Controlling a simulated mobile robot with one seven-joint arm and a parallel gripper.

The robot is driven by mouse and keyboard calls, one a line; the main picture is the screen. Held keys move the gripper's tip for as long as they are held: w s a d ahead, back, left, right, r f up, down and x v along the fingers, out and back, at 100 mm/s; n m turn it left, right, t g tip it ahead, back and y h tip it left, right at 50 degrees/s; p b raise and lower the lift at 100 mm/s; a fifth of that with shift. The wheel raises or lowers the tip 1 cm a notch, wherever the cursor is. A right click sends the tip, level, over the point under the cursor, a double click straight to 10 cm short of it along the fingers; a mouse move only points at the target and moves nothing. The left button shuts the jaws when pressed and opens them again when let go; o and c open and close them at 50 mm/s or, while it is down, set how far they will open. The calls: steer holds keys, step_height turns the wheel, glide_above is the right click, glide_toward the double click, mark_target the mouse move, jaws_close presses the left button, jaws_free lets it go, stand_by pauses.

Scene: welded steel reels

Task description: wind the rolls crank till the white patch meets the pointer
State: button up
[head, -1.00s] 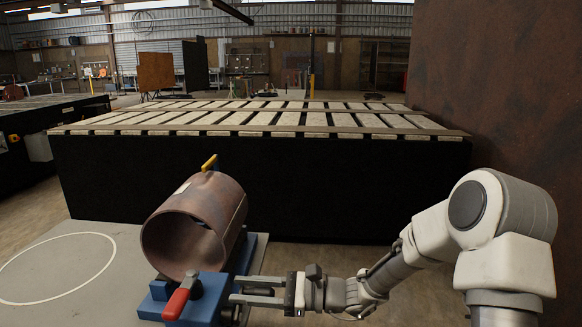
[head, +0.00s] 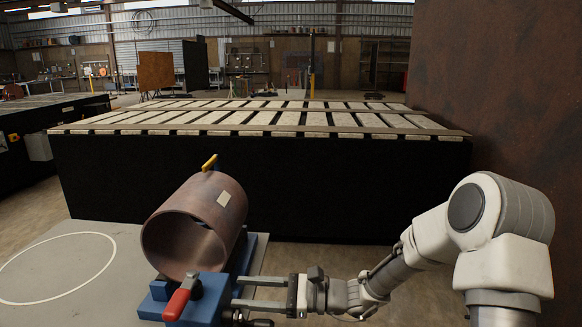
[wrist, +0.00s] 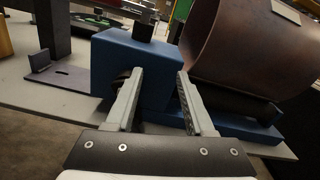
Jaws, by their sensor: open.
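A brown steel pipe (head: 190,222) lies on the blue roll stand (head: 208,300). Its white patch (head: 224,199) is on the upper right side, and also shows at the top right of the wrist view (wrist: 285,11). The yellow pointer (head: 209,162) stands at the pipe's far top edge; the patch sits to its lower right, apart from it. A dark crank handle (head: 260,322) shows low at the stand's right, below my gripper's fingers. My gripper (head: 238,292) is open beside the stand, with nothing visibly held. In the wrist view, a black round part (wrist: 122,80) is by the left finger.
A red-handled lever (head: 182,298) stands at the front of the blue stand. A slatted table (head: 260,155) with a black side lies behind. A tall brown wall (head: 510,90) is at the right. The grey tabletop (head: 60,265) at left is clear.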

steer(key=d+p, duration=0.1)
steer(key=d, duration=0.5)
steer(key=shift+s+d+p, duration=0.25)
steer(key=shift+d+p, duration=0.15)
steer(key=s+d+r+n+g+h, duration=0.2)
steer(key=s+n+h, duration=0.3)
steer(key=s, duration=0.1)
steer(key=s+d+r+n+g+h, duration=0.1)
steer(key=s+n+h, duration=0.4)
steer(key=s, duration=0.2)
steer(key=s+d+r+n+t+h, duration=0.3)
steer(key=s+d+r+t+h, duration=0.1)
steer(key=d, duration=0.2)
steer(key=s+d+r+n+t+h, duration=0.3)
steer(key=s+d+r+h, duration=0.1)
steer(key=d+r, duration=0.15)
step_height(320, 180, up, 13)
steer(key=d+p, duration=0.1)
steer(key=p, duration=1.2)
steer(key=shift+w+d+f+n, duration=0.15)
steer(key=shift+d+n, duration=0.05)
steer(key=shift+n, duration=0.1)
steer(key=shift+r+p, duration=0.25)
steer(key=shift+p, duration=0.1)
steer(key=shift+c, duration=1)
